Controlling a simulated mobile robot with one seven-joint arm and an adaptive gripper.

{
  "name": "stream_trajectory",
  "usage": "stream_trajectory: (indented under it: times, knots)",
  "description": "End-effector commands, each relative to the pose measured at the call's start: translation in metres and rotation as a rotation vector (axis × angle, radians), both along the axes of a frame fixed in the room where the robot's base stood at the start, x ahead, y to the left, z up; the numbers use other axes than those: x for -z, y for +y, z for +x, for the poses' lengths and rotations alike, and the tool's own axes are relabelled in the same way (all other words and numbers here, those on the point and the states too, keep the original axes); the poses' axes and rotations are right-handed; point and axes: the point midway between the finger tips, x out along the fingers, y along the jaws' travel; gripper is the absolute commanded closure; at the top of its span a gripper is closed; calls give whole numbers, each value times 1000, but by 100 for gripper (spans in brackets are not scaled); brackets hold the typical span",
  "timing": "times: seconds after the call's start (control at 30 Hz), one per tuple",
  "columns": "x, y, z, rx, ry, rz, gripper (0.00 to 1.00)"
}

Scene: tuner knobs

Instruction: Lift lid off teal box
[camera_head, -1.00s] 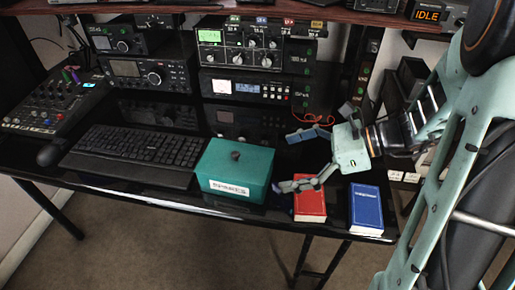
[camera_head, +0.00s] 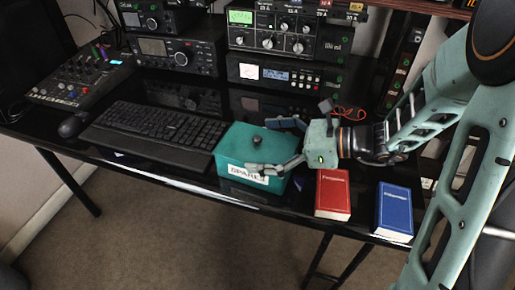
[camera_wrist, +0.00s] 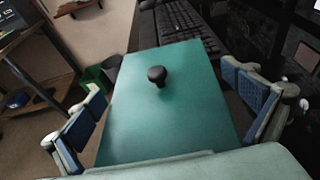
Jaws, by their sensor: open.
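The teal box (camera_head: 228,168) sits on the black desk with a white label on its front. Its teal lid (camera_head: 237,140) is on it, with a dark round knob (camera_head: 256,141) in the middle of the top. My gripper (camera_head: 265,146) is open at the box's right side, one finger near the front edge and one near the back. In the wrist view the lid (camera_wrist: 170,115) lies between the two spread fingers, and the knob (camera_wrist: 157,75) stands ahead of my gripper, not gripped. Whether a finger touches the box, I cannot tell.
A black keyboard (camera_head: 160,128) lies left of the box. A red book (camera_head: 332,192) and a blue book (camera_head: 394,208) lie right of it, near the front edge. Radio equipment (camera_head: 290,38) stands behind. A mixer (camera_head: 78,85) is at the far left.

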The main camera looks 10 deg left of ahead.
Motion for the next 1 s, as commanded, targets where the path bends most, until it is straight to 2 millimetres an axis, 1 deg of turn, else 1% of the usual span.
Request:
stream_trajectory:
  times: [0.03, 0.1, 0.3, 0.37, 0.5, 0.6, 0.87, 1.0]
  knots:
    - [2, 4, 0, -1, 0, 0, 0]
    - [2, 7, 1, 1, 1, 0, 0]
    - [2, 7, 1, 2, 0, -1, 0]
    - [2, 7, 1, 2, 0, -1, 6]
    - [2, 7, 1, 1, 1, -1, 21]
    - [2, 7, 1, 1, 1, -1, 30]
    - [1, 6, 1, 1, 1, -1, 30]
    - [-4, 5, 2, 1, 0, -1, 31]
